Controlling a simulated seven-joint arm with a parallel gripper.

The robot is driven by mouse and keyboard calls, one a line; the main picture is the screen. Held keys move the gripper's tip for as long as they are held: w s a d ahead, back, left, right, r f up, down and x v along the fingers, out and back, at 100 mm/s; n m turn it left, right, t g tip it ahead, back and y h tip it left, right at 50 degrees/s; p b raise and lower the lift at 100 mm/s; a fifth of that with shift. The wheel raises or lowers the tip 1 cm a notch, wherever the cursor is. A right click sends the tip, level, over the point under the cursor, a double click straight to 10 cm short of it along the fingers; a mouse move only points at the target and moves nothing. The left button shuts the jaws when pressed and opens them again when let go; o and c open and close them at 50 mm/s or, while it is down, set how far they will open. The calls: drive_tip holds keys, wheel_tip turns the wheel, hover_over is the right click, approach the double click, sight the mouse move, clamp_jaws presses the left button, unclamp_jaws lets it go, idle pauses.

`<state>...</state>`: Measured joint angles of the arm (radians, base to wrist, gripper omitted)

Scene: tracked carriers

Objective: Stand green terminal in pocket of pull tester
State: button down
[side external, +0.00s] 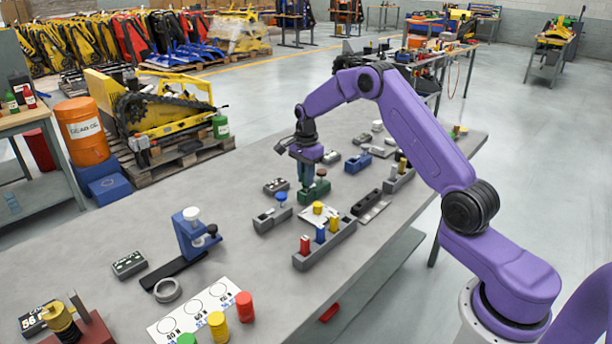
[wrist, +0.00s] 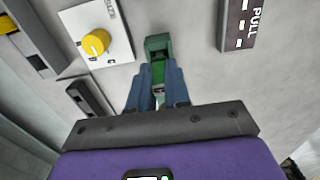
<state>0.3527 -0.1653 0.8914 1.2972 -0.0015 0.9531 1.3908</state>
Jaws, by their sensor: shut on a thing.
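My gripper (side external: 307,180) points down over the table, its blue fingers (wrist: 158,88) shut. A small green piece, the green terminal (wrist: 159,88), shows between them; the fingers hide most of it. Directly beyond the fingertips is a dark green fixture (side external: 316,195), which looks like the pull tester; it also shows in the wrist view (wrist: 158,44). The fingertips are at or just above it. I cannot tell whether the terminal is inside its pocket. A dark block marked PULL (wrist: 238,24) lies beside it.
A white card with a yellow knob (wrist: 96,43) sits close to the fixture. A grey rack (side external: 325,247) holds red, blue and yellow pieces in front. A grey fixture with a blue top (side external: 272,219) and a blue fixture (side external: 357,163) stand nearby.

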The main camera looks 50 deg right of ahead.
drive_tip(key=shift+f, duration=0.25)
idle(0.3)
drive_tip(key=c, duration=1)
unclamp_jaws()
drive_tip(key=o, duration=0.5)
drive_tip(key=shift+r, duration=3.5)
